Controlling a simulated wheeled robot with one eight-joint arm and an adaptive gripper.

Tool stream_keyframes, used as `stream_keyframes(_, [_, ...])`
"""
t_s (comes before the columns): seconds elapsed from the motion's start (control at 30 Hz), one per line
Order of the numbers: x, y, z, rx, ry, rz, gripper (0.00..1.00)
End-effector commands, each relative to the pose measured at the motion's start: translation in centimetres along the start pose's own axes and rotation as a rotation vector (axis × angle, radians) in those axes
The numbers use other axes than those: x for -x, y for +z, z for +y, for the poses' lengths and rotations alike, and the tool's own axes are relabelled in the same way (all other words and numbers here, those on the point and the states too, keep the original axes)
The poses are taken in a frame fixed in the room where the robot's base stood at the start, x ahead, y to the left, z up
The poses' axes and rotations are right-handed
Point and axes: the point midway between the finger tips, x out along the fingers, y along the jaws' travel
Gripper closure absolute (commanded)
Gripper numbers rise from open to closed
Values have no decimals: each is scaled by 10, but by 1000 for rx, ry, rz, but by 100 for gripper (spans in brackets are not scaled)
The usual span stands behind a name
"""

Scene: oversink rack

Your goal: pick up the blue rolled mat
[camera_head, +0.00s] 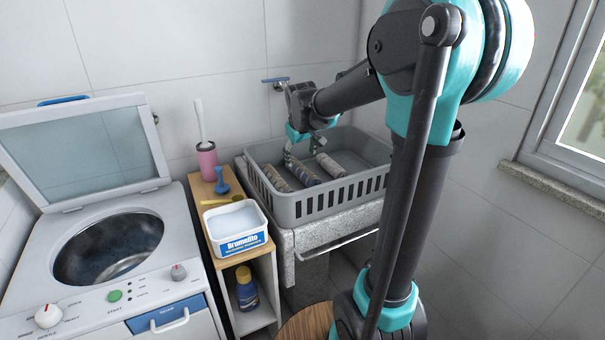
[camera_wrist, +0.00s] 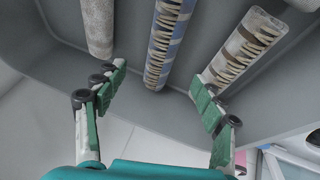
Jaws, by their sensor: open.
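The blue rolled mat (camera_wrist: 165,42), blue with cream patterned bands, lies in the grey basket between two other rolls. In the head view it is the middle roll (camera_head: 304,174), partly hidden by my gripper. My gripper (camera_wrist: 158,80) is open and empty, its two green-padded fingers spread. In the wrist view the near end of the blue mat shows between the fingertips; I cannot tell how far below them it is. In the head view my gripper (camera_head: 302,157) hangs over the basket's near half.
A beige-grey roll (camera_wrist: 97,27) and a brown-patterned roll (camera_wrist: 240,48) flank the mat closely. The slotted grey basket (camera_head: 340,199) has raised walls. A wooden-topped shelf with a white tub (camera_head: 236,225) and pink brush holder (camera_head: 207,160) stands left, beside an open washer (camera_head: 150,200).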

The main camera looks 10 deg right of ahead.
Motion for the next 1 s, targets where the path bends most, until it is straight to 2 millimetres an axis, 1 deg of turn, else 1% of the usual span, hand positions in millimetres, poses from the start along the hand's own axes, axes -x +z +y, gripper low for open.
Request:
stream_keyframes(0.03, [-10, 0, 0, -1, 0, 0, 30])
stream_keyframes(0.13, [-24, 0, 0, -1, 0, 0, 30])
stream_keyframes(0.2, [-31, -1, 0, -1, 0, 0, 30])
stream_keyframes(0.37, [-38, 0, 0, 0, 0, 0, 30])
stream_keyframes(0.47, [-46, -3, 0, 0, 0, 0, 30])
stream_keyframes(0.63, [-68, -8, 0, 0, 0, 0, 30])
stream_keyframes(0.73, [-79, -7, 0, 0, 0, 0, 30])
stream_keyframes(0.83, [-86, -8, 0, 0, 0, 0, 30])
stream_keyframes(1.0, [-89, -7, 0, 0, 0, 0, 30])
